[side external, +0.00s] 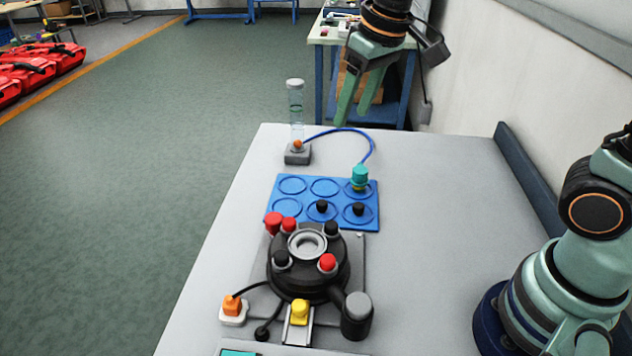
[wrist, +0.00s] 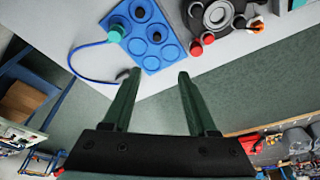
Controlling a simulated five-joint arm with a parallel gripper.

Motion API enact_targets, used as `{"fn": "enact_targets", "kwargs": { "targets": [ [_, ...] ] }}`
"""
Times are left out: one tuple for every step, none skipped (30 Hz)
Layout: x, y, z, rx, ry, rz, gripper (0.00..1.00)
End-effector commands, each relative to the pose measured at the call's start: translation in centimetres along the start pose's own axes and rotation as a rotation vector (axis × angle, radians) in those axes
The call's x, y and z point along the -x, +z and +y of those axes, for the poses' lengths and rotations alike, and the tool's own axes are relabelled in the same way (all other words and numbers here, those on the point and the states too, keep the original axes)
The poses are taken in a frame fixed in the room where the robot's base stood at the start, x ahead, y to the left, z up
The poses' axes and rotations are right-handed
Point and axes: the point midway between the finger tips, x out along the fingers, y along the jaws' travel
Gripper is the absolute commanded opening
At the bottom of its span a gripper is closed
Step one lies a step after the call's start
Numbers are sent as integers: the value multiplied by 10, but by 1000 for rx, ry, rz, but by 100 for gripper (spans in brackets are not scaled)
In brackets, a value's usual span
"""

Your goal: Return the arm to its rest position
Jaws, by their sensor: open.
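My gripper (side external: 354,101) is raised above the far end of the bench, its green fingers pointing down. In the wrist view its two fingers (wrist: 155,85) are apart with nothing between them. The blue tray (side external: 297,208) lies flat on the bench, below the gripper and nearer the camera. A teal fitting (side external: 360,176) stands in its far right ring, with a blue hose running from it. Two black caps (side external: 322,206) sit in rings of its near row. My arm's upper links are partly cut off by the picture edge.
A black round device (side external: 308,268) with red and black knobs stands nearer the camera. A clear tube (side external: 296,105) stands on a grey block at the far left of the bench. A wall runs along the right. The right part of the bench (side external: 435,200) is clear.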

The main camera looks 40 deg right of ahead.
Motion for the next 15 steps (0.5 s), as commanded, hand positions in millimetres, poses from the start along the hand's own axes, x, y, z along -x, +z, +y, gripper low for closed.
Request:
{"fn": "enact_targets", "kwargs": {
  "targets": [
    [8, 11, 10, -16, 5, 31, 58],
    [10, 17, 15, -23, 8, 45, 58],
    [14, 24, 21, -31, 12, 67, 58],
    [16, 31, 25, -38, 15, 81, 58],
    [17, 37, 29, -45, 19, 95, 58],
    [19, 45, 34, -54, 24, 115, 58],
    [20, 51, 38, -60, 28, 129, 58],
    [20, 57, 41, -65, 32, 141, 58],
    [21, 63, 45, -72, 37, 158, 58],
    [21, 68, 48, -76, 41, 170, 58],
    [20, 73, 50, -80, 44, 179, 58],
    [20, 78, 53, -86, 49, 190, 58],
    [20, 81, 54, -89, 51, 198, 58],
    [19, 84, 56, -92, 54, 205, 58],
    [19, 86, 57, -94, 56, 213, 58]
  ]
}}
